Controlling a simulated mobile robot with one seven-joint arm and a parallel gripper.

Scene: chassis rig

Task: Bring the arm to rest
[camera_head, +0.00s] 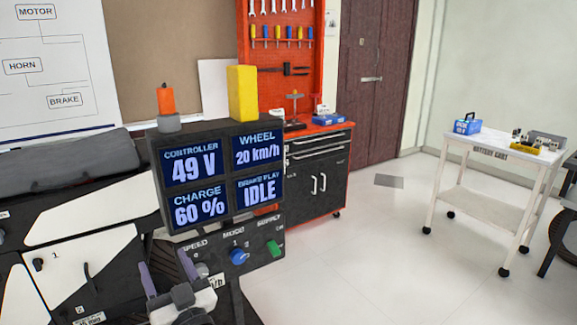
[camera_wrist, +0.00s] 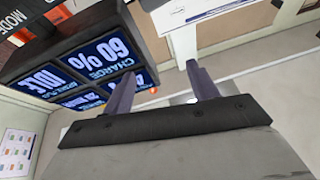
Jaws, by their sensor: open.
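My gripper (camera_head: 168,272) is at the lower left of the head view, in front of the black chassis rig (camera_head: 145,190) and just below its display panel (camera_head: 222,172). Its two purple-grey fingers are apart with nothing between them. In the wrist view the gripper (camera_wrist: 160,78) also shows spread, empty fingers. The display panel (camera_wrist: 75,70) appears upside down there, to the left and near one finger; I cannot tell whether they touch. The panel reads 49 V, 20 km/h, 60 % and IDLE.
Below the panel is a control strip with a blue knob (camera_head: 239,256) and a green switch (camera_head: 273,248). An orange-topped item (camera_head: 166,100) and a yellow block (camera_head: 242,93) stand above the panel. A white cart (camera_head: 450,150) stands right; open floor (camera_head: 375,240) lies between.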

